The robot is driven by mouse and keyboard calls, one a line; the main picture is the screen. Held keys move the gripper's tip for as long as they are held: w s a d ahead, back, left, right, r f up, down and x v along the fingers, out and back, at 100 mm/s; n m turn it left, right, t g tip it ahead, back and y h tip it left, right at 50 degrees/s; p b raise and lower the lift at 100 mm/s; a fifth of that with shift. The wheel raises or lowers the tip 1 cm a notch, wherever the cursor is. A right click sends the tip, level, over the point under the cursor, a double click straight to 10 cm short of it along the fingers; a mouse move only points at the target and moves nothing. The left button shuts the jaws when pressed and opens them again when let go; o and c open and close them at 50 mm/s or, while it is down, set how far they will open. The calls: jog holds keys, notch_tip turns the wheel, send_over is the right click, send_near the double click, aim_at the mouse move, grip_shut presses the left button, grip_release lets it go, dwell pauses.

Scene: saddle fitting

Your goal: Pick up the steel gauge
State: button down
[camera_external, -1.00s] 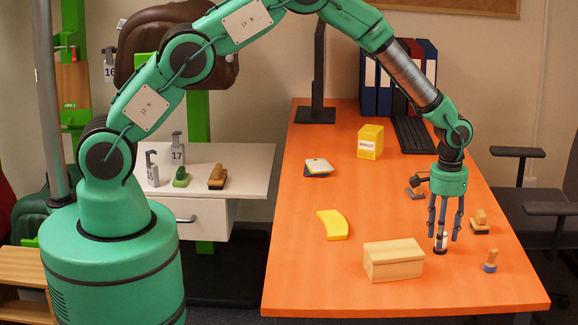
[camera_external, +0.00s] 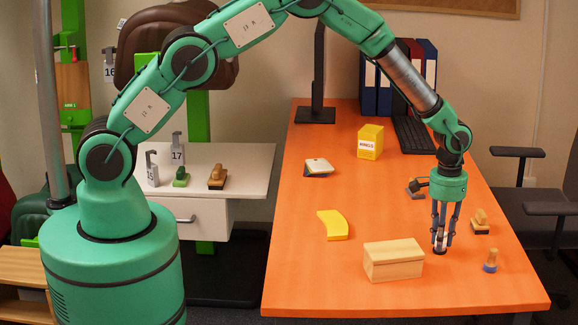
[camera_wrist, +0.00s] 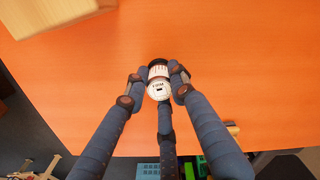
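A small upright cylinder with a dark cap and a white label, apparently the steel gauge (camera_external: 440,243), stands near the right front of the orange table. In the wrist view the gauge (camera_wrist: 159,88) shows its round white, printed face between my fingers. My gripper (camera_external: 444,236) points straight down over it. The three dark fingers are drawn in around the gauge and appear to touch its sides in the wrist view (camera_wrist: 160,78). The gauge seems to be still at table height.
A wooden box (camera_external: 393,261) stands close to the left of my gripper. The table's front edge is near.

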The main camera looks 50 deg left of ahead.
jog(key=shift+r, duration=0.15)
notch_tip(320, 180, up, 10)
jog(key=shift+f+p, duration=0.15)
jog(key=shift+p, duration=1.05)
